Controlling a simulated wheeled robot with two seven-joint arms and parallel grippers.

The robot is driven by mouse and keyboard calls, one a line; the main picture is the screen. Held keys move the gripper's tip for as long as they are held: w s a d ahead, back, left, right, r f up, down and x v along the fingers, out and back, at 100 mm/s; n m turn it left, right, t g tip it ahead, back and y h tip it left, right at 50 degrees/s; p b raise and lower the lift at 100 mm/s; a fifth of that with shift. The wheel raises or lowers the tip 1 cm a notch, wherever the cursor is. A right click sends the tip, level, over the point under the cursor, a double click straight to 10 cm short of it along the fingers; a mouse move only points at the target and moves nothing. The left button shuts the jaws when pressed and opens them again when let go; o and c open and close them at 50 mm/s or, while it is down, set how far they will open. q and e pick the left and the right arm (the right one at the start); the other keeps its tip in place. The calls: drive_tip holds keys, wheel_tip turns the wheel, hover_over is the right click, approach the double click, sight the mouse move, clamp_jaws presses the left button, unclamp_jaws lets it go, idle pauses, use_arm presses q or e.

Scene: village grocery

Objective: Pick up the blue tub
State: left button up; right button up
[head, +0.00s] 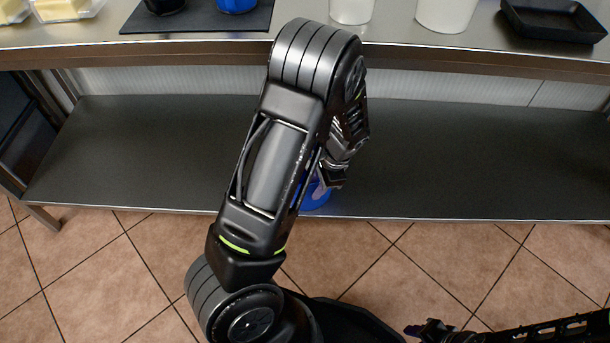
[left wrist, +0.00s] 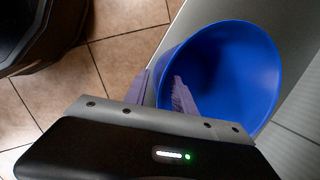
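The blue tub (head: 316,196) is on the lower shelf near its front edge, mostly hidden behind my left arm and gripper in the head view. In the left wrist view the tub (left wrist: 235,70) shows its open mouth and empty-looking inside. My left gripper (head: 328,178) is at the tub. In the left wrist view its two fingers (left wrist: 161,75) are apart, one outside the tub's wall and one over or inside its mouth, with the rim between them. A gap shows, so it is open. My right gripper (head: 432,331) is low at the right, its fingers unclear.
The grey lower shelf (head: 450,160) is otherwise clear. The counter (head: 300,33) above it carries a dark mat (head: 190,22) with a black and a blue vessel, white tubs (head: 447,12), a black tray (head: 553,20) and clear boxes (head: 62,10). Tiled floor lies in front.

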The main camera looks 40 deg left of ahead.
sight(311, 193)
use_arm(q)
drive_tip(key=b+x, duration=0.1)
drive_tip(key=x, duration=0.3)
drive_tip(key=shift+a+f+b, duration=0.1)
drive_tip(key=shift+f+b, duration=0.05)
drive_tip(key=shift+b, duration=0.15)
clamp_jaws()
idle(0.3)
idle(1.2)
